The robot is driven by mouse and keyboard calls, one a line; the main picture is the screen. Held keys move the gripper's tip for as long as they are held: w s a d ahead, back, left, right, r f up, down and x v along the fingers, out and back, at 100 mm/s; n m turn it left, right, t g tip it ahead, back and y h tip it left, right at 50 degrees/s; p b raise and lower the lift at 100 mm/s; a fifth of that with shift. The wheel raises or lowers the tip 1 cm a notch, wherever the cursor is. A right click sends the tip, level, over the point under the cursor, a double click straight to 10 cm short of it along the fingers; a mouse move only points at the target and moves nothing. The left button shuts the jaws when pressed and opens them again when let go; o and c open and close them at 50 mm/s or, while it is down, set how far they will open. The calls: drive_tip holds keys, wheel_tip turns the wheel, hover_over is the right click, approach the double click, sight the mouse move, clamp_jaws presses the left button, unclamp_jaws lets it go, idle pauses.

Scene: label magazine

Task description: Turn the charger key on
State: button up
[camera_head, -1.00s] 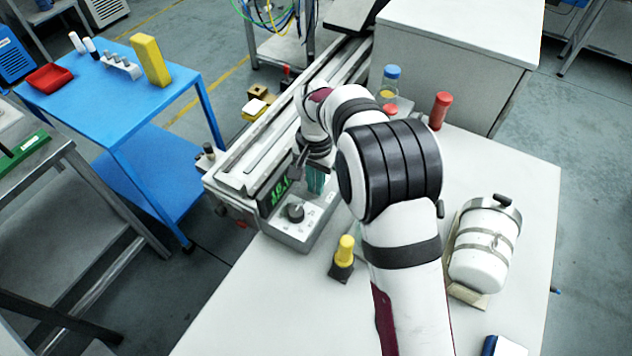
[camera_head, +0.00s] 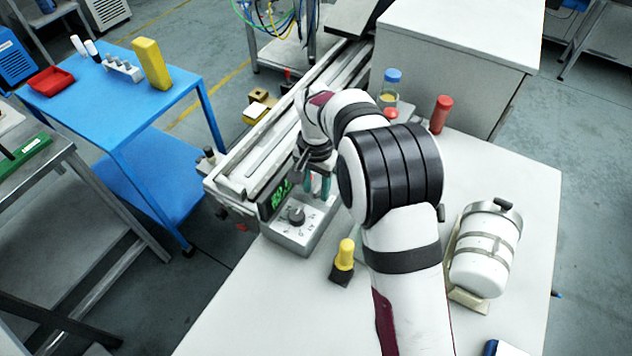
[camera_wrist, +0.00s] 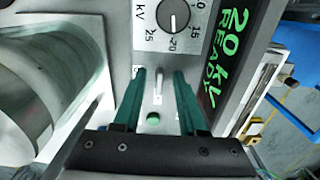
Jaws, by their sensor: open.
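The charger (camera_head: 287,238) is a light grey box with a black dial (camera_head: 296,214) on its sloped top. In the wrist view the dial (camera_wrist: 172,14) is on a kV scale and the side display (camera_wrist: 224,50) reads "20 kV READY" in green. A small metal key or lever (camera_wrist: 158,82) stands on the panel, with a round green lamp or button (camera_wrist: 153,118) beside it. My gripper (camera_wrist: 160,78) is open, its two teal fingers on either side of the key, with gaps showing. In the head view my gripper (camera_head: 317,188) is over the charger's right part.
A long rail (camera_head: 262,150) runs behind the charger. A yellow-topped black piece (camera_head: 345,255) stands on the white table to its right. A white cylinder on a cradle (camera_head: 485,250) lies farther right.

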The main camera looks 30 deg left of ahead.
sight(317, 191)
wheel_tip(317, 191, up, 16)
drive_tip(key=shift+f, duration=0.1)
idle(0.4)
drive_tip(key=s+d+r+m, duration=0.1)
drive_tip(key=s+d, duration=0.2)
drive_tip(key=d, duration=0.5)
drive_tip(key=s+d+r+m+y, duration=0.1)
drive_tip(key=s+d+r, duration=0.15)
drive_tip(key=d, duration=0.45)
drive_tip(key=s+d+m, duration=0.1)
drive_tip(key=s+d, duration=0.3)
drive_tip(key=d, duration=0.4)
drive_tip(key=s+d+f+m, duration=0.1)
drive_tip(key=s+d+f, duration=0.2)
drive_tip(key=s, duration=0.3)
drive_tip(key=s+d+f+m, duration=0.1)
drive_tip(key=s+d+f, duration=0.2)
drive_tip(key=s, duration=0.4)
drive_tip(key=shift+s+y, duration=0.3)
drive_tip(key=shift+y, duration=0.1)
